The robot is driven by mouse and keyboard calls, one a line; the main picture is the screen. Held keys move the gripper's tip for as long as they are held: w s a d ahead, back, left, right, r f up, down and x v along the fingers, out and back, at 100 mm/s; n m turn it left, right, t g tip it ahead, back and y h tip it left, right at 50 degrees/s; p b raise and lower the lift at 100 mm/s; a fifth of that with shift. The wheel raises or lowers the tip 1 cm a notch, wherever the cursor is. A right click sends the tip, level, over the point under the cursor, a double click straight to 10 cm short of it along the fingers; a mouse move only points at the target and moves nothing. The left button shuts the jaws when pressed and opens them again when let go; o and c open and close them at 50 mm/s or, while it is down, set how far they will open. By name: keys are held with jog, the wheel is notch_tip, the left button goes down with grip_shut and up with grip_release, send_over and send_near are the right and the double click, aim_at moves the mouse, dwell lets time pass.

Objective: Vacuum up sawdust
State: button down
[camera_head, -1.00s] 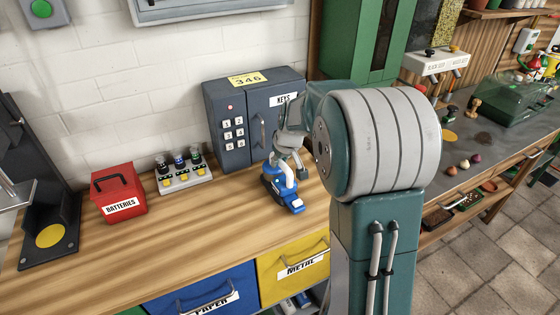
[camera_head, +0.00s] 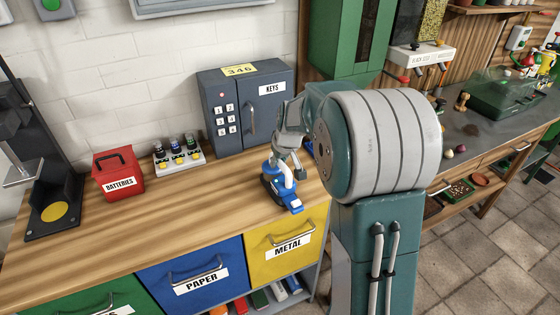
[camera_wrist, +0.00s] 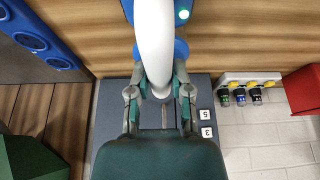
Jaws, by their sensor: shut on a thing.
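A small blue handheld vacuum (camera_head: 286,200) with a white handle (camera_head: 288,176) is over the right end of the wooden workbench (camera_head: 110,238), in front of the grey key cabinet. My gripper (camera_head: 281,158) is shut on the white handle. In the wrist view, my gripper's fingers (camera_wrist: 160,98) close on both sides of the white handle (camera_wrist: 152,40), with the blue vacuum body (camera_wrist: 181,50) behind it. I cannot tell whether the vacuum touches the bench. I cannot make out any sawdust. My arm hides part of the bench's right end.
The key cabinet (camera_head: 218,90) stands close behind the vacuum. A red batteries box (camera_head: 118,183) and a small rack of bottles (camera_head: 180,160) are left of it. Blue paper (camera_head: 198,298) and yellow metal (camera_head: 286,262) drawers sit below. A grey bench (camera_head: 478,135) is at right.

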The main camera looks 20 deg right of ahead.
jog(key=shift+s+r, duration=0.15)
jog(key=shift+r, duration=0.9)
notch_tip(320, 180, up, 2)
jog(key=shift+a+r, duration=0.1)
jog(key=shift+a, duration=0.05)
jog(key=shift+r, duration=1.85)
